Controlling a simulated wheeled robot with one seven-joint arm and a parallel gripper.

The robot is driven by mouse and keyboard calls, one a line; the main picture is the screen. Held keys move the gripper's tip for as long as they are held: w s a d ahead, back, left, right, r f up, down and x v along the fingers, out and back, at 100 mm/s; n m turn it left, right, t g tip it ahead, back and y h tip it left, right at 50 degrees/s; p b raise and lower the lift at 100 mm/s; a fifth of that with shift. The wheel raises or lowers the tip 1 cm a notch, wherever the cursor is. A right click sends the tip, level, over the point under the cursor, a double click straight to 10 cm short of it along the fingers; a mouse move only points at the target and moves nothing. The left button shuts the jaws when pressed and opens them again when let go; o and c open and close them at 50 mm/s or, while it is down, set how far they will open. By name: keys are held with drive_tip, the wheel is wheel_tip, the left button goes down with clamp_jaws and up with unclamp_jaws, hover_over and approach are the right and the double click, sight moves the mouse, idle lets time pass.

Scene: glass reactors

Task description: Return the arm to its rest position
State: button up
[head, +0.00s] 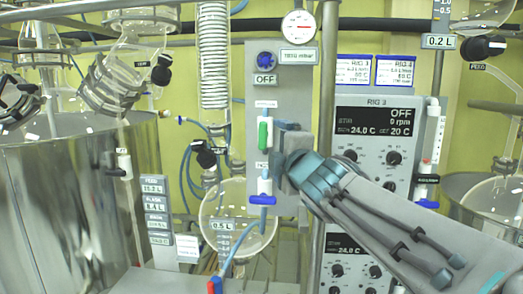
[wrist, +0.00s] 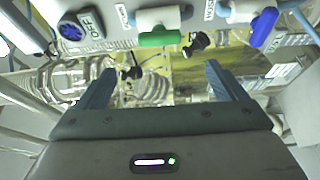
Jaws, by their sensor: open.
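My arm (head: 390,220) reaches in from the lower right of the head view. My gripper (head: 288,165) is at its end, in front of the right edge of a grey valve panel (head: 290,100). In the wrist view my gripper (wrist: 160,84) has its two dark fingers wide apart, with nothing held between them. A green valve handle (head: 263,134) and a blue valve handle (head: 262,200) are just left of the gripper in the head view. In the wrist view the green handle (wrist: 160,38) and blue handle (wrist: 263,28) lie beyond the fingertips. Any contact with the panel cannot be told.
A control box marked RIG 3 (head: 375,118) stands right behind my arm. A large steel vessel (head: 65,210) fills the left, with glassware above. A round gauge (head: 299,26) tops the panel. Hoses and pipes run throughout.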

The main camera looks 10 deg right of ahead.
drive_tip(key=s+d+f+m+g+h, duration=0.2)
drive_tip(key=s+f+m+g, duration=0.3)
drive_tip(key=f, duration=0.5)
drive_tip(key=s+d+f+m+g+h, duration=0.1)
drive_tip(key=s+f+m+g, duration=0.2)
drive_tip(key=f+m, duration=0.6)
drive_tip(key=s+a+f+m+g, duration=0.1)
drive_tip(key=s+f+m+g, duration=0.1)
drive_tip(key=s+f, duration=0.5)
drive_tip(key=s+a+f+m+g+y, duration=0.1)
drive_tip(key=s+a+f+m+g, duration=0.1)
drive_tip(key=s+f+g, duration=0.3)
wheel_tip(320, 180, down, 2)
drive_tip(key=shift+s+a+m, duration=0.25)
drive_tip(key=shift+s+m, duration=0.15)
drive_tip(key=shift+s, duration=0.6)
